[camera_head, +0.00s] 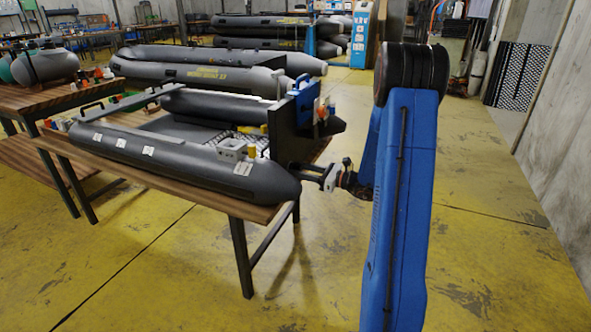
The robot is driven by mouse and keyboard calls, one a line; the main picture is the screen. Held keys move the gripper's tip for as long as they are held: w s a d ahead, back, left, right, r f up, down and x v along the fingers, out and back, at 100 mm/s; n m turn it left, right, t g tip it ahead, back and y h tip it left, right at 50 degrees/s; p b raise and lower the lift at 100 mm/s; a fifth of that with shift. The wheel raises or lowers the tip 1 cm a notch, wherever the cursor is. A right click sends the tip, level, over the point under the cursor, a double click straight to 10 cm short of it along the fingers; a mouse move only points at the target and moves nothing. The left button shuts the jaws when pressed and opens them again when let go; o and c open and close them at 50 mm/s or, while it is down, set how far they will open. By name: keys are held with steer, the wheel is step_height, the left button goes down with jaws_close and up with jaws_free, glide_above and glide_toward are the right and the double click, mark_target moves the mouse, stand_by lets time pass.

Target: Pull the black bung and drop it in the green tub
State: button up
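A dark grey inflatable boat (150,152) lies on a wooden-topped table, with its black transom (291,132) facing my arm. My gripper (300,170) reaches in from the right, with its fingertips close to the transom's lower part. Whether they touch it cannot be told. The fingers are small and dark here, so I cannot tell if they are open, shut or holding something. I cannot make out the black bung against the dark transom and fingers. No green tub can be clearly identified.
The table (222,207) carries the boat. A blue item (305,95) and small orange and white parts stand at the transom. More grey boats (205,72) are stacked behind. Another table (62,97) stands at left. The yellow floor is clear in front and at right, up to a concrete wall.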

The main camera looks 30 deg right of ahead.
mark_target(301, 170)
jaws_close()
steer(key=shift+v, duration=2.95)
